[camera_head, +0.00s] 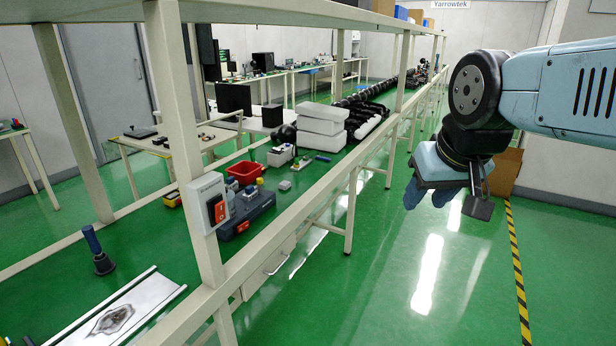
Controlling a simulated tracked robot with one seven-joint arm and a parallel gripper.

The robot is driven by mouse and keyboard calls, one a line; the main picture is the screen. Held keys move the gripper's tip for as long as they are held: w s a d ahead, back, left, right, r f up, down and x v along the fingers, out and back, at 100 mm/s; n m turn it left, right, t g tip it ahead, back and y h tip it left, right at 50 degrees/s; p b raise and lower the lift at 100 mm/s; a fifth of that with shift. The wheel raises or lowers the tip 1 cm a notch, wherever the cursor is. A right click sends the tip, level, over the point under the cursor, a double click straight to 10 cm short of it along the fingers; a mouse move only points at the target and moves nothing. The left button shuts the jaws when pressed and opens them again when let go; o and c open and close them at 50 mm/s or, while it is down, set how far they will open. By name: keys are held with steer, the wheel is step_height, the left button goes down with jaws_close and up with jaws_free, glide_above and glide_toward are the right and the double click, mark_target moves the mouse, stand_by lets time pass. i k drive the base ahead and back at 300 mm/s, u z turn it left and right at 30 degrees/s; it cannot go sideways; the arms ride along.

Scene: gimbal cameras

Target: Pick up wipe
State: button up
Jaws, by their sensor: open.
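My gripper (428,193) hangs at the upper right, over the green floor and to the right of the workbench frame. Its two blue fingers point down, apart, with nothing seen between them. No thing is plainly a wipe. A tool with a blue handle and black foot (103,263) stands upright on the green bench top at the left. To its right lies a white panel (152,291) between metal rails, with a grey, dark-edged patch (112,320) on it. I cannot tell if this patch is a cloth or a stain. My gripper is far from both.
Pale bench posts and a long rail (290,206) stand between my gripper and the bench top. A switch box (207,204) is on one post. A red bin (246,172), grey toolbox (247,214) and white blocks (321,126) stand behind.

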mark_target(284, 186)
steer(key=z, duration=0.2)
steer(key=i, duration=1.25)
steer(key=u, duration=0.45)
steer(key=i, duration=0.5)
steer(key=u, duration=0.3)
steer(key=k, duration=0.95)
steer(key=u, duration=0.15)
steer(key=i, duration=0.95)
steer(key=z, duration=0.05)
